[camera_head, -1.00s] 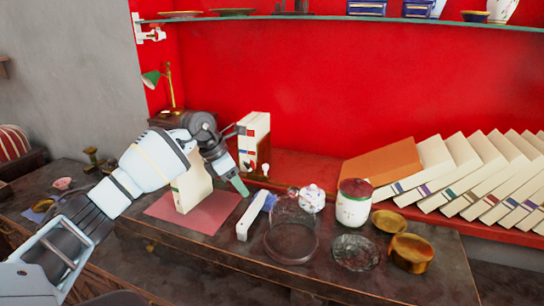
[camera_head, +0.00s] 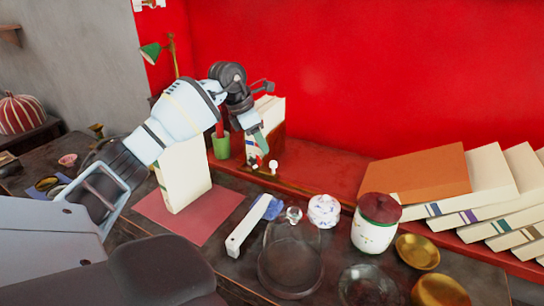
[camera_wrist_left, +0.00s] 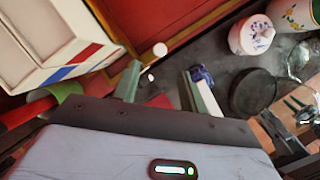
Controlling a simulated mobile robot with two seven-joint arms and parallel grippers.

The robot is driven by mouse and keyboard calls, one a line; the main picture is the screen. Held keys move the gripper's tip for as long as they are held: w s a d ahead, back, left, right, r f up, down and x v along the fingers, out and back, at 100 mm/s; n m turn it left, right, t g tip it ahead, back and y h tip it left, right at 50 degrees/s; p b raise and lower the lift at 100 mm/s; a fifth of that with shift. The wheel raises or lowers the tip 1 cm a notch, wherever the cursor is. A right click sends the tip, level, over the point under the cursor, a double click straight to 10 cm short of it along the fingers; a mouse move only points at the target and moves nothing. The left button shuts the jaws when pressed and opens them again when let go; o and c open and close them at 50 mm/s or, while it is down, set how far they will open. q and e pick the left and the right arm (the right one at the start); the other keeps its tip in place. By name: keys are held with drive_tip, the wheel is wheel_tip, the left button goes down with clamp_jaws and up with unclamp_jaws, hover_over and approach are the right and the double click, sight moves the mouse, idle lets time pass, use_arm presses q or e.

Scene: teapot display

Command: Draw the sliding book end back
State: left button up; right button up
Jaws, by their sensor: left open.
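Upright cream books (camera_head: 270,112) stand on the red shelf behind my left gripper. White knobs (camera_head: 273,166) show low in front of them, at the shelf's front edge. A white knob (camera_wrist_left: 159,49) also shows in the left wrist view, just beyond the fingertips. The book end's own plate is largely hidden, and I cannot tell its outline. My left gripper (camera_head: 262,138) is open, fingers pointing down just above the knobs. Its spread fingers (camera_wrist_left: 162,75) show nothing held between them.
Leaning books (camera_head: 485,180) and an orange book (camera_head: 418,178) lie right on the shelf. A large cream book (camera_head: 183,175) stands on a pink mat (camera_head: 210,226). A glass dome (camera_head: 290,260), lidded jar (camera_head: 377,225) and brass bowl (camera_head: 417,251) fill the front table.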

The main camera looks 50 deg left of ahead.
sight(273, 162)
use_arm(q)
drive_tip(key=x, duration=0.7)
drive_tip(key=shift+w+f, duration=0.15)
drive_tip(key=shift+f, duration=0.1)
clamp_jaws()
drive_tip(key=shift+d, duration=0.1)
